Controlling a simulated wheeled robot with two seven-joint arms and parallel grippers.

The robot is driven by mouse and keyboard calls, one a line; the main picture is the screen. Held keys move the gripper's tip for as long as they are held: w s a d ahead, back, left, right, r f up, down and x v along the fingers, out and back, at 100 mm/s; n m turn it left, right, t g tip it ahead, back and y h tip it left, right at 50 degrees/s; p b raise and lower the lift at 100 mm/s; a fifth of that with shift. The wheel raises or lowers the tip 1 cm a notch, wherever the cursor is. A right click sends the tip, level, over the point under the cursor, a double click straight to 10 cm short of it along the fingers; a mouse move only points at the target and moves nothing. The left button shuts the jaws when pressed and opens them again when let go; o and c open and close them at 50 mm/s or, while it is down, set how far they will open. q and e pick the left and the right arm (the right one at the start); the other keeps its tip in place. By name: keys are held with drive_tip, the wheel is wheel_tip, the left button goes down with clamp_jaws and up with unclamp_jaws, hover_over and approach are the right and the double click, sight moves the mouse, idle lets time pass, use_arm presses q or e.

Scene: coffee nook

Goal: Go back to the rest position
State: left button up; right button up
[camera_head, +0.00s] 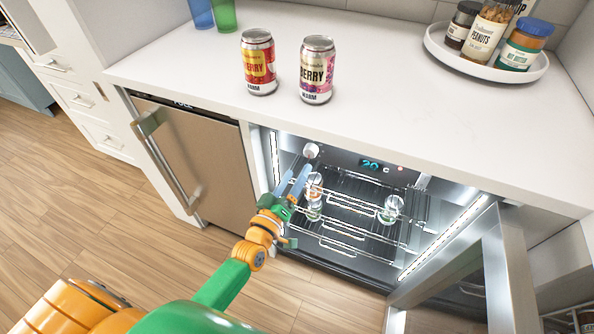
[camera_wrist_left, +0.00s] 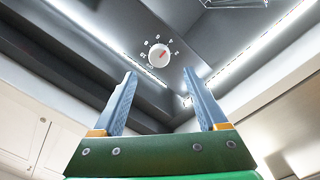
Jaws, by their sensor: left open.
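My left gripper (camera_head: 293,183) reaches into the mouth of an open, lit under-counter fridge (camera_head: 345,240). Its two grey-blue fingers are open and empty, just below and beside a round white dial (camera_head: 311,150). In the left wrist view the spread fingers (camera_wrist_left: 165,92) point up toward the same dial (camera_wrist_left: 159,55), which has a red mark and numbers around it. A gap shows between the fingertips and the dial there. My right gripper is in neither view.
The fridge's glass door (camera_head: 497,270) stands open at the right. Wire racks inside hold small glass items (camera_head: 391,208). Two cans (camera_head: 258,62) (camera_head: 317,70) and a white tray (camera_head: 434,47) of jars stand on the white counter (camera_head: 400,110). A closed steel-coloured appliance (camera_head: 205,155) is left of the fridge.

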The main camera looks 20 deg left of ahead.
use_arm(q)
drive_tip(key=s+f+m+g+p, duration=0.3)
drive_tip(key=s+f+g, duration=0.1)
drive_tip(key=s+f, duration=0.4)
drive_tip(key=s+f+m+g+p, duration=0.3)
drive_tip(key=s+f+g, duration=0.2)
drive_tip(key=f, duration=0.5)
drive_tip(key=s+a+f+m+g+p, duration=0.1)
drive_tip(key=s+f+m+g, duration=0.1)
drive_tip(key=s, duration=1)
drive_tip(key=s+a+f+m+g+y+p, duration=0.1)
drive_tip(key=s+f+g, duration=0.4)
drive_tip(key=s, duration=0.8)
drive_tip(key=shift+s+a+f+m+g+p, duration=0.15)
drive_tip(key=shift+s+f+m+g+p, duration=0.1)
drive_tip(key=shift+m+g+p, duration=0.55)
drive_tip(key=shift+w, duration=0.1)
